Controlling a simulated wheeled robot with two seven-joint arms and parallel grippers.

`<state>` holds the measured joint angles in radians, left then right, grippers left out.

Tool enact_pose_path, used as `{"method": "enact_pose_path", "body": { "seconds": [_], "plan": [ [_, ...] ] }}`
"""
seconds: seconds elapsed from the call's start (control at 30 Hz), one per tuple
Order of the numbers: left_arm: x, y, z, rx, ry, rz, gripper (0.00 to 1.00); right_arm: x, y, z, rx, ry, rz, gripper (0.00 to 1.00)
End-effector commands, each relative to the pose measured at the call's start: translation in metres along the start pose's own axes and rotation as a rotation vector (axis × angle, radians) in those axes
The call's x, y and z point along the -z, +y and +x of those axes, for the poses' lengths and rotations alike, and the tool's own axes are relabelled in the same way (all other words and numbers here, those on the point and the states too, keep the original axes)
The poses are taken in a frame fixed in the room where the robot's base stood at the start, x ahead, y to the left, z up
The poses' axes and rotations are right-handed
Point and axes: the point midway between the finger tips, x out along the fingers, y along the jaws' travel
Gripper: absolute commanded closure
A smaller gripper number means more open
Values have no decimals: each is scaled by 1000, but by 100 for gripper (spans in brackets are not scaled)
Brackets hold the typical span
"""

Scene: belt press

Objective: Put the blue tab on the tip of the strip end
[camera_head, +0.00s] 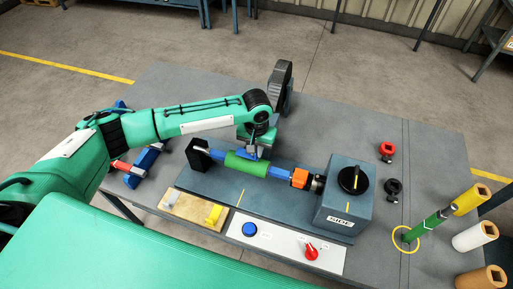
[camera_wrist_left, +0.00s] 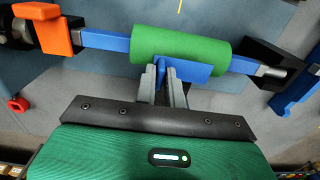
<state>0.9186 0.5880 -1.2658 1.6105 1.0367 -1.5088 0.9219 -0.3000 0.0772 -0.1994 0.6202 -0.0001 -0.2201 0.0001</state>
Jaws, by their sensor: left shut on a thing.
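My left gripper (camera_wrist_left: 161,88) is shut on the blue tab (camera_wrist_left: 190,71), gripping its upright fin between both fingers. The tab's flat plate lies against or just in front of the green roll (camera_wrist_left: 180,42); I cannot tell whether they touch. In the head view the left gripper (camera_head: 252,152) reaches down behind the green roll (camera_head: 246,163), which sits around a blue bar (camera_head: 279,173). I cannot make out a separate strip end or its tip. My right gripper is not in view.
The bar runs from a black stand (camera_head: 198,155) to an orange collar (camera_head: 299,178) by a grey-blue drive box (camera_head: 343,203). A blue button (camera_head: 249,229) and red knob (camera_head: 311,251) are in front. Yellow and white rolls (camera_head: 471,199) stand right. The table's back right is mostly clear.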

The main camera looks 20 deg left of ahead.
Motion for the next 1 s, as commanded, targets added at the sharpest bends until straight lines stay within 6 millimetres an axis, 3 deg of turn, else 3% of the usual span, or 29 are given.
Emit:
{"method": "enact_pose_path", "body": {
  "seconds": [0.63, 0.7, 0.8, 1.0],
  "plan": [
    [0, 0, 11, -1, 0, 1, 100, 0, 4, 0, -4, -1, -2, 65],
    [0, 0, 11, -1, 0, 1, 80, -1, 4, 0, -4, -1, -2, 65],
    [0, 0, 11, -1, 0, 1, 64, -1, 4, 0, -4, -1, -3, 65],
    [0, 0, 11, 0, 0, 0, 64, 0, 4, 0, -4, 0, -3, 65]
  ]
}}
